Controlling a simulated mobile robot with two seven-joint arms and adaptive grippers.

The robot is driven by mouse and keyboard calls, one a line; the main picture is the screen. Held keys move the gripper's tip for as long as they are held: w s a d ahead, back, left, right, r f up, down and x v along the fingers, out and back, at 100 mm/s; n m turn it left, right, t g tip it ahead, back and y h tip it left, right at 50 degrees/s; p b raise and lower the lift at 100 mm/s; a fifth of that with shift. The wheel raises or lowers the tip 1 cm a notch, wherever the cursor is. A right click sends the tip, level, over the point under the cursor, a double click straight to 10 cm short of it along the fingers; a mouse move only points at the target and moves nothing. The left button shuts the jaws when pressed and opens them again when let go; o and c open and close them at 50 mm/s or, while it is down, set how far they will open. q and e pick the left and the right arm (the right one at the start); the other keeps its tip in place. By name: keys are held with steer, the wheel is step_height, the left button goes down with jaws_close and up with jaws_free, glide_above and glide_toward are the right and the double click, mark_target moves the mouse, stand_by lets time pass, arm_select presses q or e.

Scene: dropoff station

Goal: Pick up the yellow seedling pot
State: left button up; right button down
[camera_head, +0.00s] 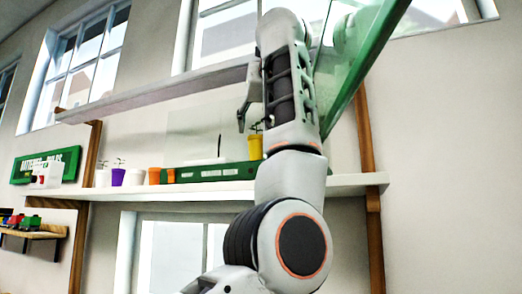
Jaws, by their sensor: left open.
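The yellow seedling pot (255,148) stands on the long white shelf (215,188), behind a green strip. A small green seedling rises from it, and my arm covers its right side. My left arm fills the middle of the view, and my left gripper (246,112) shows beside it, in front of the wall and above the yellow pot in the picture. A dark finger shows, apart from the pot, and the gripper is open with nothing seen in it. The rest of it is hidden by the arm. My right gripper is out of view.
A purple pot (118,177), white pots (136,177) and orange pots (154,176) stand left on the shelf. A long green object (212,172) lies along it. An upper shelf (165,91) hangs above. A green-edged clear panel (362,60) slants at upper right.

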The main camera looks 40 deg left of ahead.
mark_target(256, 138)
arm_select(q)
steer(key=p+x, duration=0.1)
steer(key=x, duration=0.5)
steer(key=shift+w+a, duration=0.25)
steer(key=shift+d, duration=0.1)
steer(key=c, duration=1.2)
